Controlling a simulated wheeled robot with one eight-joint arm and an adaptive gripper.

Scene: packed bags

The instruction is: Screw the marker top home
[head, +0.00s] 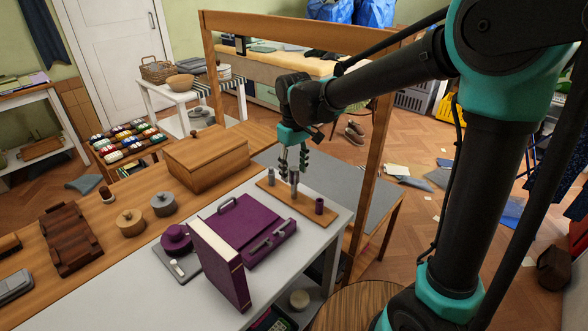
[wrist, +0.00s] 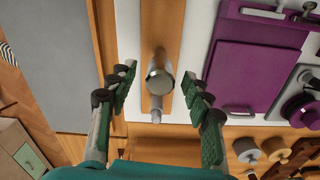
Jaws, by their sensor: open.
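A narrow wooden board (head: 272,188) lies on the white table and bears small upright parts. A tall grey metal cylinder (head: 294,184) stands near its middle, a shorter grey cylinder (head: 271,176) near its far end, and a purple cylinder (head: 319,206) near its front end. I cannot tell for sure which is the marker top. My gripper (head: 293,164) points down over the board, open. In the wrist view, the tall grey cylinder (wrist: 159,74) stands between the open fingers (wrist: 160,88), with gaps on both sides. The short cylinder (wrist: 156,112) shows below it.
A purple case (head: 246,226) lies flat left of the board, with an upright purple book (head: 220,262) in front. A closed wooden box (head: 206,157) stands behind. A wooden frame post (head: 370,170) rises to the right. A grey mat (head: 352,196) lies beyond the board.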

